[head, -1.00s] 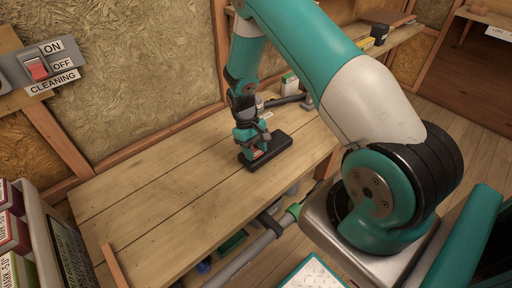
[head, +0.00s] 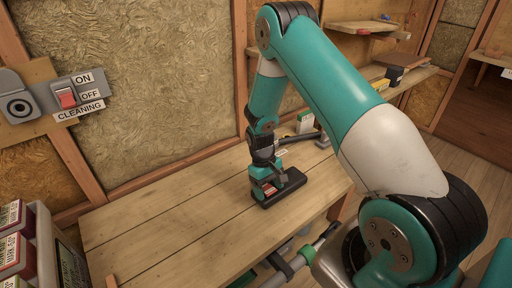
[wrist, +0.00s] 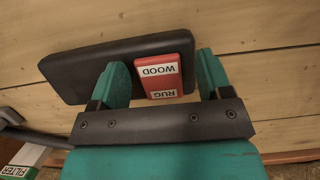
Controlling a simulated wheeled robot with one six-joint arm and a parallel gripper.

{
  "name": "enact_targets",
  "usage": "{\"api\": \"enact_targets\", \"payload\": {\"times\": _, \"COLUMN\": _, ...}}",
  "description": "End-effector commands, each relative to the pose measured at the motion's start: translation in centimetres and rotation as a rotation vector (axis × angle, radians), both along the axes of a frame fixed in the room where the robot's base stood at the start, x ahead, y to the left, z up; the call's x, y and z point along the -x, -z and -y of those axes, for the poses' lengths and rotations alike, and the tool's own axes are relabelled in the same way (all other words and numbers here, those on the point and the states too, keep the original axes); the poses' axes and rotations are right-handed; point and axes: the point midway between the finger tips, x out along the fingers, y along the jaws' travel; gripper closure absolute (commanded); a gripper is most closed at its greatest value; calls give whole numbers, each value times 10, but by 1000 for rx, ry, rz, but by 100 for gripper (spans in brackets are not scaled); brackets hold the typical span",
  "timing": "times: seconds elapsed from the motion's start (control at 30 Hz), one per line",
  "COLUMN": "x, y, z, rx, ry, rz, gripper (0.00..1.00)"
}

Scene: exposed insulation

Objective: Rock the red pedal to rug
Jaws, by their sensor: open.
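The red pedal (wrist: 160,78) is a small rocker set in a black floor-cleaning head (wrist: 80,68). WOOD is printed on its far end and RUG on the end nearer my gripper's body; both read upside down in the wrist view. In the head view the black head (head: 293,188) lies on the wooden bench, with a bit of the red pedal (head: 268,188) showing. My gripper (wrist: 162,75) is open, its teal fingers on either side of the pedal with a gap at each side. My gripper (head: 264,184) points down over the black head. The pedal's tilt is hard to tell.
The wooden bench (head: 170,225) is clear to the left of the black head. A dark hose (head: 300,138) and a white-green FILTER box (head: 305,122) are behind it. A red ON/OFF switch (head: 67,97) labelled CLEANING is on the wall.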

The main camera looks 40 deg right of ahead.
Motion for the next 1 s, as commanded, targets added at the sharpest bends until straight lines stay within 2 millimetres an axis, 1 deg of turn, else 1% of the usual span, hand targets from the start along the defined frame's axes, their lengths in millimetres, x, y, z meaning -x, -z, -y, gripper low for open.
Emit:
{"api": "enact_targets", "payload": {"times": 0.2, "x": 6, "y": 9, "z": 1, "rx": -7, "ry": 3, "rz": 197, "gripper": 28}}
{"api": "enact_targets", "payload": {"times": 0.27, "x": 8, "y": 10, "z": 1, "rx": -8, "ry": 4, "rz": 257, "gripper": 28}}
{"api": "enact_targets", "payload": {"times": 0.3, "x": 8, "y": 7, "z": 0, "rx": -10, "ry": 4, "rz": 293, "gripper": 28}}
{"api": "enact_targets", "payload": {"times": 0.33, "x": 5, "y": -8, "z": 0, "rx": -8, "ry": 3, "rz": 290, "gripper": 28}}
{"api": "enact_targets", "payload": {"times": 0.4, "x": 5, "y": -25, "z": 0, "rx": -8, "ry": 2, "rz": 287, "gripper": 28}}
{"api": "enact_targets", "payload": {"times": 1.0, "x": 6, "y": -151, "z": 0, "rx": -8, "ry": 1, "rz": 284, "gripper": 28}}
